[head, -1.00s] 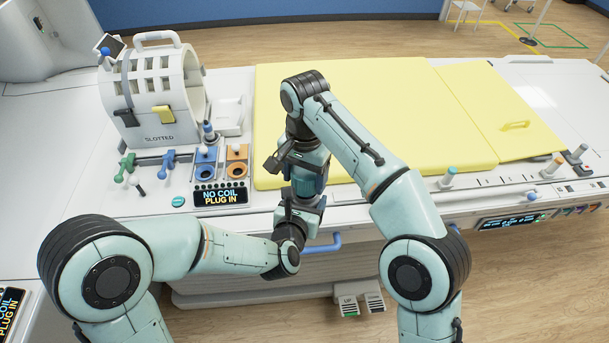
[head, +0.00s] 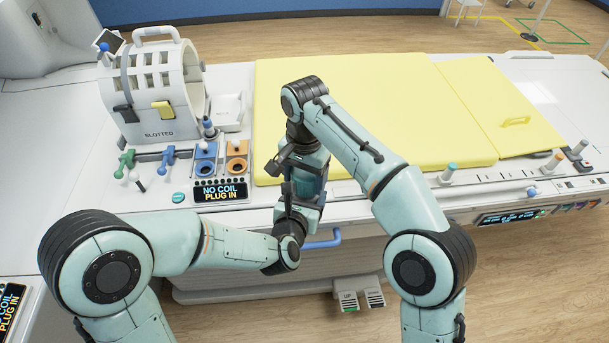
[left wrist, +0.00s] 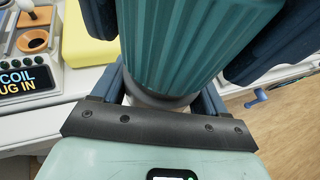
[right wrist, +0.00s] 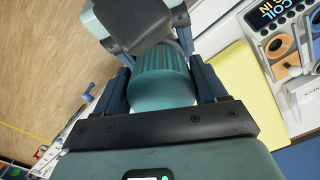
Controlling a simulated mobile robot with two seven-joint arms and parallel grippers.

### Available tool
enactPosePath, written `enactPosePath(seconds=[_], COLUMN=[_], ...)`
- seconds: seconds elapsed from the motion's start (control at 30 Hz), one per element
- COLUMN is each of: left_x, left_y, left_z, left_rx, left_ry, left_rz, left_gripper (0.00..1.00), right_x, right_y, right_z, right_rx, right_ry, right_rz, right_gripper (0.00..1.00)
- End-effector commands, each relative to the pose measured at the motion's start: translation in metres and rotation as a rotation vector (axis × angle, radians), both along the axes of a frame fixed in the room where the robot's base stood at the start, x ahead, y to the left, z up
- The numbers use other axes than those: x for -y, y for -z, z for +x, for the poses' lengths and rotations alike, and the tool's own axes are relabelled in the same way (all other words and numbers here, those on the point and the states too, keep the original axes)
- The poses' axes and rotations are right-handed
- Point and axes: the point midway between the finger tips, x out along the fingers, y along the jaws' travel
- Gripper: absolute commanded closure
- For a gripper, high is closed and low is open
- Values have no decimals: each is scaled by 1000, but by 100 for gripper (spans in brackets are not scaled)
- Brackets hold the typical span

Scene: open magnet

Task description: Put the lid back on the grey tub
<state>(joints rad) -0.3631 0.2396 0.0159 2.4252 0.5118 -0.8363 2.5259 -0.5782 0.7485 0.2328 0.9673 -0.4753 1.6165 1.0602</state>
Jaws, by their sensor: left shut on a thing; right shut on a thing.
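The lid (right wrist: 163,78) is teal and ribbed, with a smooth top facing my right palm. My right gripper (head: 306,176) is shut on it, fingers on both sides. The left wrist view shows the lid's ribbed side (left wrist: 200,45) large, against a narrow band of the grey tub (left wrist: 160,99). My left gripper (head: 299,203) is shut on the tub, below the right one. The lid and tub are lined up end to end and look to be together; whether the lid is fully seated cannot be told. Most of the tub is hidden by the fingers and lid.
Both grippers are over the front edge of the white scanner table (head: 240,217). A yellow pad (head: 400,110) lies behind them. A slotted white coil (head: 160,95), sockets and a display (head: 220,190) stand at left. A blue handle (head: 325,243) is below.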

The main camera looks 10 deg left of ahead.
Motion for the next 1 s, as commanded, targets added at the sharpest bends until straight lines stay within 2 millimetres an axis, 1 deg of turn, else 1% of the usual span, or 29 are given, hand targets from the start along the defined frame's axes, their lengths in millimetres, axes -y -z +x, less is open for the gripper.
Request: enactPosePath(seconds=[0.5,0.53,0.57,0.63,0.83,1.0], left_x=[0,0,0,0,0,0], left_y=[-2,-2,-2,-2,-2,-2], left_z=[1,1,1,1,1,1], left_rx=[5,5,5,5,5,4], left_ry=[0,0,0,0,0,0], left_rz=[0,0,0,0,0,0], left_gripper=[98,100,100,100,100,100], right_x=[0,0,0,0,-2,-2], right_y=[10,10,10,10,10,10], right_z=[0,0,0,0,1,1], right_rx=[0,0,0,0,2,2], right_ry=[1,1,4,43,262,288], right_rz=[1,1,1,1,0,1], right_gripper=[57,57,57,57,57,57])
